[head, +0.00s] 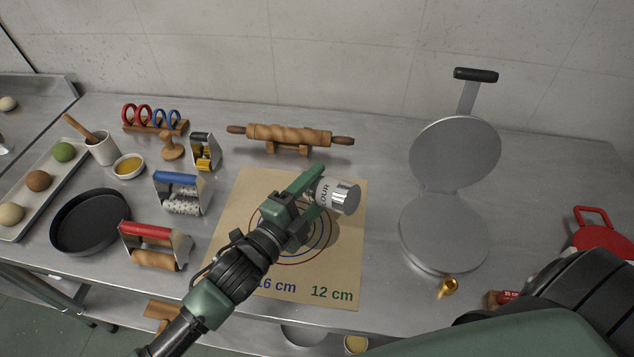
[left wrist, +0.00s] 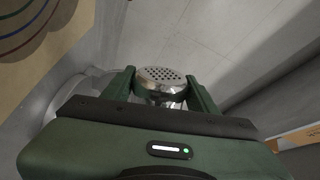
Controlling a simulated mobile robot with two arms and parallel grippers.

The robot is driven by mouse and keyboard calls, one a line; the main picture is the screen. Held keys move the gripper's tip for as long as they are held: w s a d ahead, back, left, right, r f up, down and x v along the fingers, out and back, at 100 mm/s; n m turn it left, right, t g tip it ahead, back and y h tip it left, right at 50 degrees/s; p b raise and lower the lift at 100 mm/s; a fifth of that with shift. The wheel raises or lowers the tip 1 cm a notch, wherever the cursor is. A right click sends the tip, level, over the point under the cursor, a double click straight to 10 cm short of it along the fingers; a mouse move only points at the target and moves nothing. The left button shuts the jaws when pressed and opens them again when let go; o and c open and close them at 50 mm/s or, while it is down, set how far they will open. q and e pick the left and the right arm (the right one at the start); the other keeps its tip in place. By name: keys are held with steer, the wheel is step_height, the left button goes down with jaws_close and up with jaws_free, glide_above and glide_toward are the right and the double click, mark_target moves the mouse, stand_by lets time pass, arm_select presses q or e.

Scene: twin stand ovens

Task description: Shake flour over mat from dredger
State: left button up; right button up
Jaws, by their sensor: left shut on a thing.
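The flour dredger (head: 338,195) is a white can with a FLOUR label and a shiny silver end, lying tilted over well toward its side. My left gripper (head: 314,188) is shut on it and holds it above the upper right part of the mat. The left wrist view shows the dredger's perforated metal top (left wrist: 161,76) between the two green fingers. The tan mat (head: 347,240) lies flat on the steel table, with coloured rings and 16 cm and 12 cm marks. My gripper and arm hide part of the rings. I cannot make out any flour on the mat.
A rolling pin (head: 290,135) rests on a stand behind the mat. An open round press (head: 445,235) stands right. Roller tools (head: 180,194), a black pan (head: 90,222) and a tray of dough balls (head: 20,228) are left. My right arm fills the lower right corner.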

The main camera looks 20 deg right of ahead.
mark_target(316, 203)
arm_select(q)
steer(key=s+a, duration=0.1)
steer(key=s+a+p, duration=0.1)
steer(key=s, duration=0.1)
steer(key=s+a+p, duration=0.1)
steer(key=shift+s+r, duration=0.15)
steer(key=shift+r, duration=0.1)
step_height(316, 203, up, 2)
steer(key=shift+d+r+p, duration=0.1)
steer(key=shift+p, duration=1)
step_height(316, 203, down, 2)
steer(key=shift+f+b, duration=0.2)
steer(key=shift+b, duration=0.7)
steer(key=shift+f, duration=0.1)
steer(key=w+a+r+p, duration=0.3)
steer(key=w+a, duration=0.3)
steer(key=a, duration=0.3)
steer(key=w+d+f+b, duration=0.2)
steer(key=w+d+b, duration=0.4)
steer(key=w, duration=0.3)
steer(key=shift+f, duration=0.35)
